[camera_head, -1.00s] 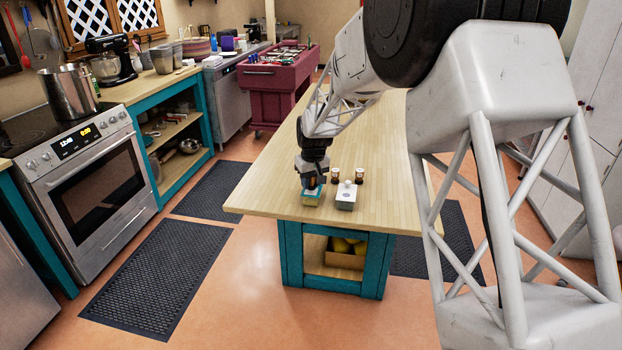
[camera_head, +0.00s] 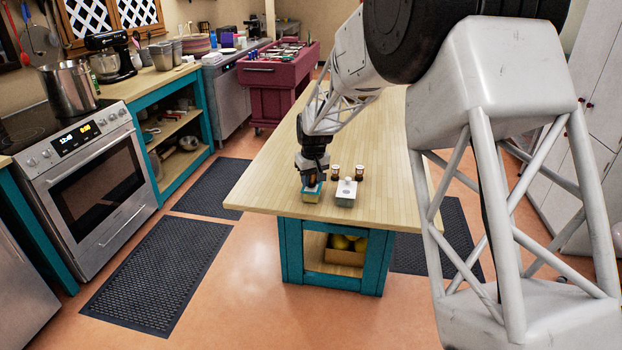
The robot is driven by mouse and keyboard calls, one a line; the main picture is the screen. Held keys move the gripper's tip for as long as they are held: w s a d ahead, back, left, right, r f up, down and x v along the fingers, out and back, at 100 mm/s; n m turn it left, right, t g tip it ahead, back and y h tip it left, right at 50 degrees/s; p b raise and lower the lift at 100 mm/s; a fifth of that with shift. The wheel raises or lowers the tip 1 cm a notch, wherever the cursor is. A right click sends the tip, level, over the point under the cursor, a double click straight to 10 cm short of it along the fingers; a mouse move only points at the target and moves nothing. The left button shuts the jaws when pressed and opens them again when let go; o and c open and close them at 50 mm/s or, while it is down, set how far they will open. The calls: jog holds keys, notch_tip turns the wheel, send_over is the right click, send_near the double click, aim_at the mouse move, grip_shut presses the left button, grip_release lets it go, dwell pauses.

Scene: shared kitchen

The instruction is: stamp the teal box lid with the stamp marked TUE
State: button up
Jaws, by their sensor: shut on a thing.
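My gripper (camera_head: 311,173) points down over the near end of the wooden table, shut on a small brown stamp (camera_head: 309,181). The stamp is mostly hidden by the fingers, and its marking cannot be read. Right below it is a small box with a teal lid (camera_head: 312,194) and yellowish sides. The stamp is at or just above the lid; I cannot tell whether they touch. Two other small brown stamps with pale tops, a left one (camera_head: 335,171) and a right one (camera_head: 359,172), stand to the right. Their markings are too small to read.
A white-topped box (camera_head: 346,190) with a dark spot sits close to the right of the teal-lidded box. The wooden table top (camera_head: 270,180) is otherwise clear around them. Its front edge is near. A shelf below holds a box of yellow things (camera_head: 345,250).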

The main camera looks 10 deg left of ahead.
jog(key=shift+f, duration=0.55)
dwell(1.2)
jog(key=shift+r, duration=0.15)
jog(key=shift+r, duration=3.4)
jog(key=w+d+r+m, duration=0.2)
jog(key=d+m, duration=0.1)
jog(key=d, duration=1.5)
jog(key=w+d+r+m, duration=0.2)
jog(key=d+m, duration=0.2)
jog(key=d, duration=1.4)
jog(key=shift+w+h, duration=0.3)
jog(key=shift+h, duration=0.1)
jog(key=shift+a, duration=0.2)
